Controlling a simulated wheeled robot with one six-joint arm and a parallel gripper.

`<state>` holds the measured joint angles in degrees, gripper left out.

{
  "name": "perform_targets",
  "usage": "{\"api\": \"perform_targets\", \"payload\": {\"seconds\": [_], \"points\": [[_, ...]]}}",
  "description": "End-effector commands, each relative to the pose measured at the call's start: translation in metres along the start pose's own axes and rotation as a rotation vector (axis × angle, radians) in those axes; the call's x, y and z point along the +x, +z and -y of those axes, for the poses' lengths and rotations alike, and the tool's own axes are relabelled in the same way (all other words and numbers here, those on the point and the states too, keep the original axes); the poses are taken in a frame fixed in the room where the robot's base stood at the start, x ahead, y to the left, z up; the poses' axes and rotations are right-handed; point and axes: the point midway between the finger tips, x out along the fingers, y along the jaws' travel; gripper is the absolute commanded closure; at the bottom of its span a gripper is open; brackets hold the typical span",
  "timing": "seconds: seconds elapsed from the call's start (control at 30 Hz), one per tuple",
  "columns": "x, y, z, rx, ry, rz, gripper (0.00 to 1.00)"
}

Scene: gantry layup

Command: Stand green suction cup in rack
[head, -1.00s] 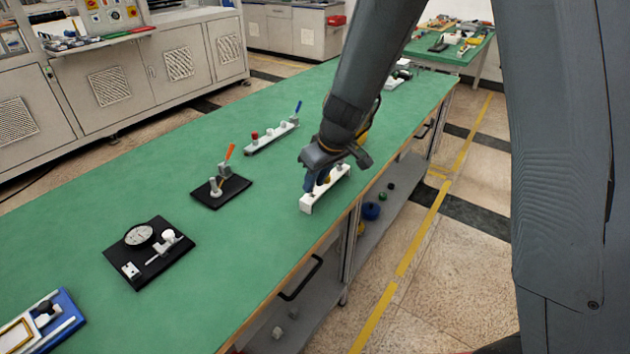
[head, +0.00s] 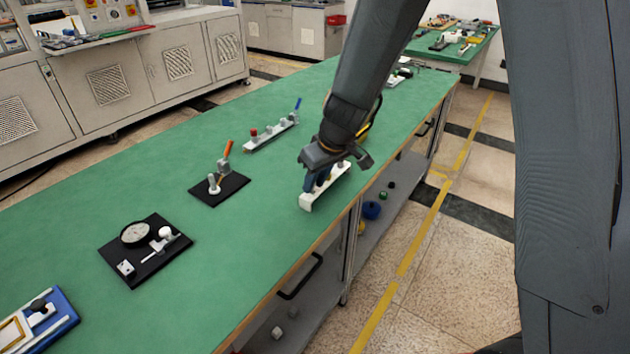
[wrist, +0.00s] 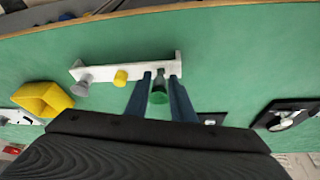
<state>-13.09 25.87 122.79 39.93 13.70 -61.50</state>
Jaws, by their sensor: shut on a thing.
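The green suction cup (wrist: 159,97) is between the two blue fingers of my gripper (wrist: 161,85) in the wrist view. Its green end faces the camera and its grey part points to the rack. The white rack (wrist: 105,73) is a long narrow bar; it also shows in the head view (head: 306,203), near the bench's right edge. My gripper (head: 318,184) is at the rack there and largely hides the cup. A grey cup (wrist: 80,86) and a yellow cup (wrist: 121,78) stand along the rack. I cannot tell whether the green cup is seated.
A yellow block-like object (wrist: 42,99) lies beside the rack. A second white rack (head: 268,137) with parts stands farther back. Black plates with an orange-handled fixture (head: 219,190) and a dial gauge (head: 140,233) lie to the left. Green bench surface between them is clear.

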Motion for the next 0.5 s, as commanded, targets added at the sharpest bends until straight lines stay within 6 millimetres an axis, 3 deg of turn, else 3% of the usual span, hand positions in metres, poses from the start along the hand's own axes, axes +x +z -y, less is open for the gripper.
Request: {"api": "perform_targets", "payload": {"seconds": [0.5], "points": [[0.0088, 0.0037, 0.0001, 0.000, 0.000, 0.000, 1.00]]}}
